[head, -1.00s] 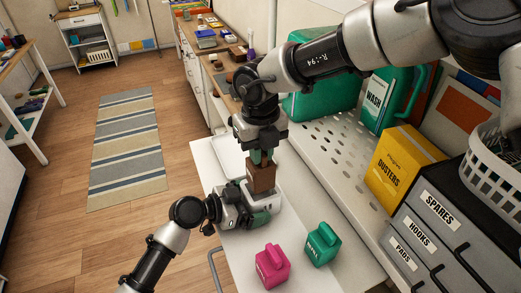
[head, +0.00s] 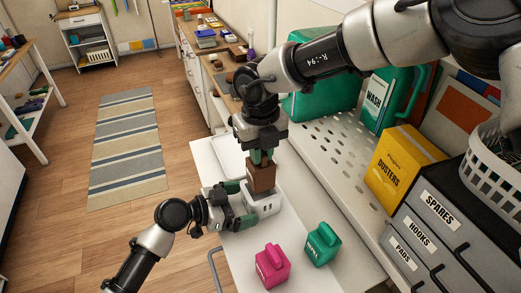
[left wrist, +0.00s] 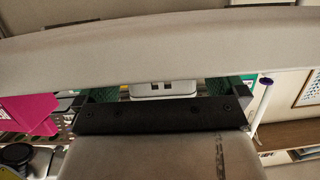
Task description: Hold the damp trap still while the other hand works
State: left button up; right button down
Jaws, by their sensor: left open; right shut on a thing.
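The white box (head: 263,203) with two dark slots, seemingly the damp trap, stands upright on the white worktop. It also shows between the fingers in the left wrist view (left wrist: 163,89). My left gripper (head: 240,204) is open at the box's left side, its green-padded fingers apart; whether they touch it I cannot tell. My right gripper (head: 262,157) points down and is shut on a brown block (head: 261,177) directly above the box. Whether the block's lower end rests on or in the box is not clear.
A pink jug (head: 272,268) and a teal jug (head: 322,245) stand at the worktop's front. A white tray (head: 228,157) lies behind. A perforated shelf (head: 335,150), yellow dusters box (head: 403,165) and labelled drawers (head: 425,230) bound the right.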

pick_arm(q)
jog(key=shift+v, duration=1.65)
